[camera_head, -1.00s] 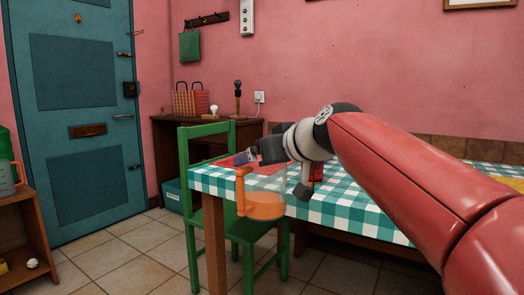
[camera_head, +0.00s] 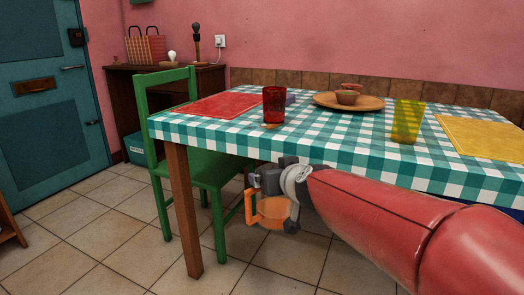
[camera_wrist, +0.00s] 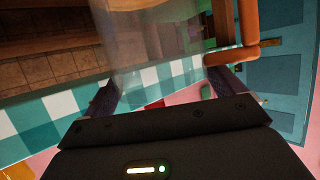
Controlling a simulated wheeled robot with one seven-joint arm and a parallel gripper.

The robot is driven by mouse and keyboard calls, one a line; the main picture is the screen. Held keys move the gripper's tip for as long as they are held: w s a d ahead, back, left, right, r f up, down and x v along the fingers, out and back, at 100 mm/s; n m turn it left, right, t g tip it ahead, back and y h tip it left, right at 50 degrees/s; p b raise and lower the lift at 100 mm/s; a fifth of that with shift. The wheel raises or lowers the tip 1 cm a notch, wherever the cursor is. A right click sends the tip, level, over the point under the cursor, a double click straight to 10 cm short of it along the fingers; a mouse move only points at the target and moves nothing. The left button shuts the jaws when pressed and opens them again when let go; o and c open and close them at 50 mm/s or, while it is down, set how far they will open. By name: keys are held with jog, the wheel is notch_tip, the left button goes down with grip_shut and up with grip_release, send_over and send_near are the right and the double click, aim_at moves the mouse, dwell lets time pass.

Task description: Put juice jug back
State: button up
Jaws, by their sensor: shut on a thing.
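The juice jug (camera_head: 271,211) is clear, with orange juice in its lower part and an orange handle on its left. It hangs in my gripper (camera_head: 264,186), in front of the table's near edge and below the tabletop. My gripper is shut on the jug's upper part; the arm partly hides it. In the wrist view, the clear jug wall (camera_wrist: 160,45) lies between the two fingers of my gripper (camera_wrist: 165,88), with the orange handle at the right. The exact finger contact is hard to see through the clear wall.
The table (camera_head: 330,148) has a green checked cloth and carries a red cup (camera_head: 274,105), a yellow cup (camera_head: 407,121) and a wooden plate (camera_head: 330,102). A green chair (camera_head: 150,140) stands at its left end. A wooden shelf edge (camera_head: 8,228) shows at far left.

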jog(key=d+f+m+h, duration=0.3)
jog(key=d+f, duration=0.5)
jog(key=f, duration=0.5)
jog(key=d+f+m+h, duration=0.4)
jog(key=d+f, duration=0.4)
jog(key=f, duration=0.5)
jog(key=shift+w+d+f+m+h, duration=0.25)
jog(key=shift+w+f+m+h, duration=0.15)
jog(key=shift+h, duration=0.4)
jog(key=shift+r, duration=0.1)
